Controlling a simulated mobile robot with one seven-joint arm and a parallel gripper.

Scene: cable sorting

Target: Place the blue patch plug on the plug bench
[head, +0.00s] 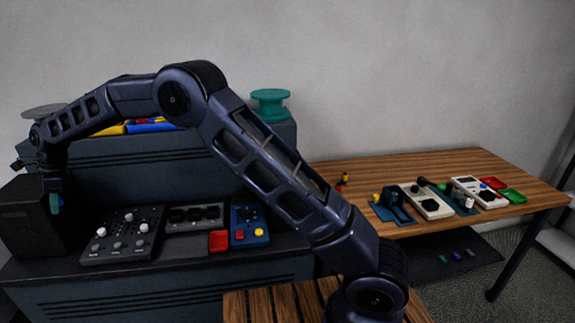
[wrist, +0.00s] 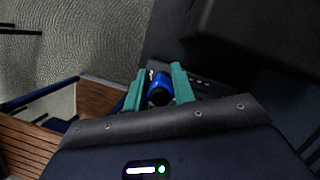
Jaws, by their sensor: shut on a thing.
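My gripper (head: 56,203) is at the far left of the head view, pointing down in front of a dark box and left of the black console. In the wrist view, its two teal fingers (wrist: 157,88) are shut on the blue patch plug (wrist: 159,94), which sits between them. In the head view the plug shows only as a small blue patch between the fingers. A wooden table (head: 440,160) stands at the right with several devices and small plugs on it. I cannot tell for sure which surface is the plug bench.
A black console with white knobs (head: 123,236), a grey socket panel (head: 194,216), a red tray (head: 218,241) and a blue panel (head: 250,226) lie on the dark cabinet. A teal spool (head: 270,103) stands behind. A slatted wooden surface (head: 262,307) is at the front.

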